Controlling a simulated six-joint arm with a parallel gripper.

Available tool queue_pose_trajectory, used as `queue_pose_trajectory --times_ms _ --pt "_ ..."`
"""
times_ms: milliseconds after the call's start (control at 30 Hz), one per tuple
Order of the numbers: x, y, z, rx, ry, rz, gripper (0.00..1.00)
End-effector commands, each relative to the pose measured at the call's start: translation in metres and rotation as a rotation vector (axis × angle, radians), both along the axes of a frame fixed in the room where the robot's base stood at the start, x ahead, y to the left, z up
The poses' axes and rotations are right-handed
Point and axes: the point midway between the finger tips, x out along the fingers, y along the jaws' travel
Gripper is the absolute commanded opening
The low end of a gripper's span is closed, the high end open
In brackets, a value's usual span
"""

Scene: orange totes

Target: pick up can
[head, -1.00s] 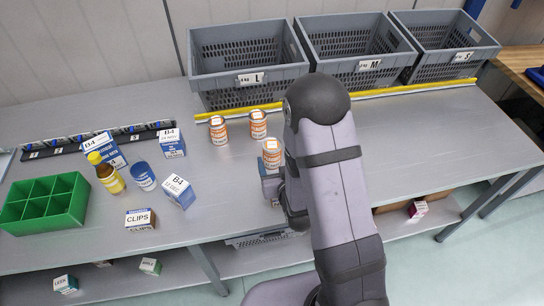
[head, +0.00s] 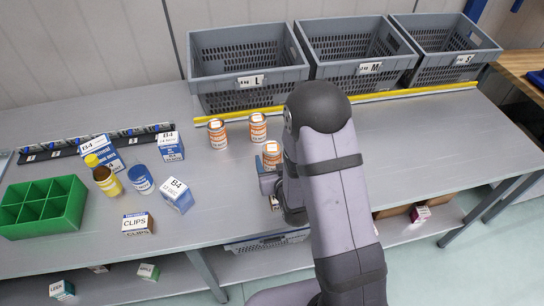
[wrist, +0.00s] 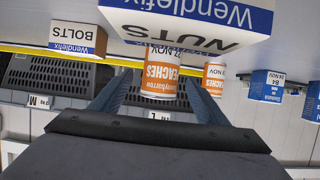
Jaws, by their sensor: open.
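Three orange-and-white cans stand on the grey table in the head view: one left (head: 217,134), one middle (head: 258,128) and one nearest my arm (head: 272,153). My gripper (head: 268,178) is just in front of the nearest can and partly hides its lower part. In the wrist view, my gripper (wrist: 160,100) is open, and a peaches can (wrist: 162,76) shows between its two fingers. I cannot tell whether the fingers touch it. Another can (wrist: 213,78) shows beyond the right finger. A NUTS box (wrist: 195,22) covers part of the central can there.
Grey crates L (head: 250,82), M (head: 370,68) and S (head: 462,58) stand behind a yellow strip (head: 400,92). On the left are a green divided bin (head: 42,222), a CLIPS box (head: 137,224), B4 boxes (head: 177,195), a blue cup (head: 141,180) and a bottle (head: 106,179). Table right of my arm is clear.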

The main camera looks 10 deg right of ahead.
Motion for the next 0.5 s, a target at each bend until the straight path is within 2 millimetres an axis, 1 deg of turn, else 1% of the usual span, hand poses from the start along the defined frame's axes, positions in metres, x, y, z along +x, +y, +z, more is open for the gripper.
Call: queue_pose_trajectory --times_ms 300,500 --pt "0.029 0.001 -0.013 0.000 0.001 0.000 0.68" --pt "0.036 0.001 -0.017 0.000 0.001 0.000 0.68"
